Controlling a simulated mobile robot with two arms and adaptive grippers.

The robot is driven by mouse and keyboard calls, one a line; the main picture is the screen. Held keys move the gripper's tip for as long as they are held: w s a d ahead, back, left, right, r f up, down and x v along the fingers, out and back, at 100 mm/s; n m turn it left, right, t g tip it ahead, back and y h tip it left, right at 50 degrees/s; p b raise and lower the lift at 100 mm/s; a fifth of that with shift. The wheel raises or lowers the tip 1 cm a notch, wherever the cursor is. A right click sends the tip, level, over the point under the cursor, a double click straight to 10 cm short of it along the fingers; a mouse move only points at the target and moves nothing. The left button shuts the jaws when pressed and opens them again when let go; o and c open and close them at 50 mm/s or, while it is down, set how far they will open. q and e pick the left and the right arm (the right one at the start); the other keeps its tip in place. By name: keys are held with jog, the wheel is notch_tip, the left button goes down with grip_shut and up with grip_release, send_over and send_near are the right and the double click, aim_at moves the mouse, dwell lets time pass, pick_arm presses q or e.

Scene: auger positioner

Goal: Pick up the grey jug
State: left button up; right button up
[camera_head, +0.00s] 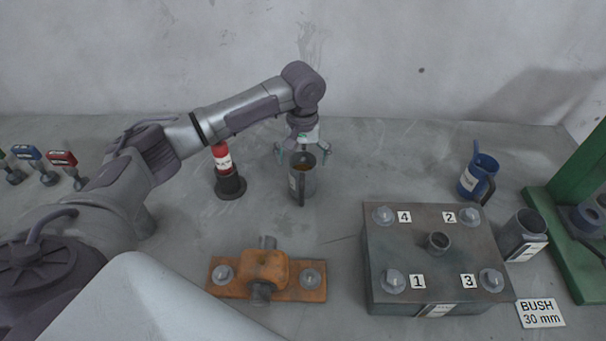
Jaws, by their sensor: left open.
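The grey jug (309,183) stands upright on the grey table near the middle of the head view. Its dark handle faces me, a pale label shows on its left side, and something brownish shows inside its mouth. My left gripper (303,151) is open and points down at the jug's rim from above and behind. Its fingers are spread to either side of the rim. I cannot tell whether they touch the jug. My right gripper is not in view.
An orange bracket (265,273) and a steel block (436,262) with numbered bolts lie nearer me. A blue jug (477,178) and a grey labelled cup (524,235) stand right. A wall rises behind.

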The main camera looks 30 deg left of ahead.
pick_arm(q)
notch_tip(320, 180, down, 4)
jog(key=shift+w+a+r+p, duration=0.15)
jog(key=shift+r+p, duration=0.05)
jog(key=shift+p, duration=0.4)
jog(key=shift+w+f, duration=0.1)
jog(key=shift+f, duration=0.4)
jog(key=shift+r, duration=0.1)
jog(key=c, duration=1.6)
jog(key=shift+o, duration=0.2)
jog(key=shift+r, duration=0.5)
jog(key=r, duration=0.1)
jog(key=r+b, duration=0.1)
jog(key=r, duration=0.1)
jog(key=shift+s+d+r, duration=0.15)
jog(key=shift+s+d, duration=0.15)
jog(key=s+d+r+b, duration=0.2)
jog(key=s+d+r, duration=0.4)
jog(key=s, duration=0.3)
jog(key=shift+r, duration=0.35)
